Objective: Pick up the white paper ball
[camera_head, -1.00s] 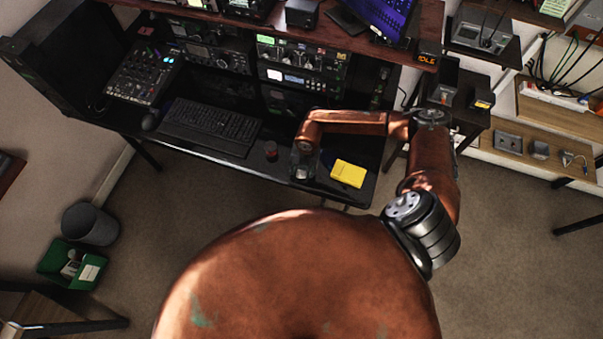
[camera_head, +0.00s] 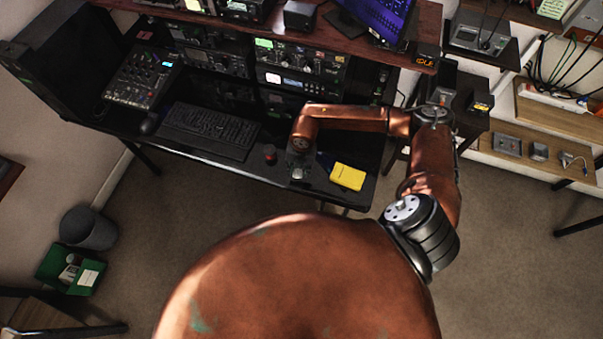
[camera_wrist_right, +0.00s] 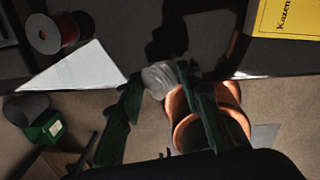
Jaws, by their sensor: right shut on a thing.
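The white paper ball (camera_wrist_right: 160,78) looks greyish in the right wrist view, between the tips of my right gripper's two dark fingers (camera_wrist_right: 163,92). My right gripper is shut on it. In the head view, the right gripper (camera_head: 298,169) is at the front edge of the black desk, beside a yellow book, with the pale ball (camera_head: 299,174) small at its tip. I cannot tell whether the ball is clear of the desk. My left gripper is not in view.
The yellow book (camera_head: 347,176) lies right of the gripper, and a red-and-black spool (camera_head: 270,153) stands left of it. A keyboard (camera_head: 209,130) and radio gear are farther back. A grey bin (camera_head: 88,228) and green box (camera_head: 72,270) stand on the floor at left.

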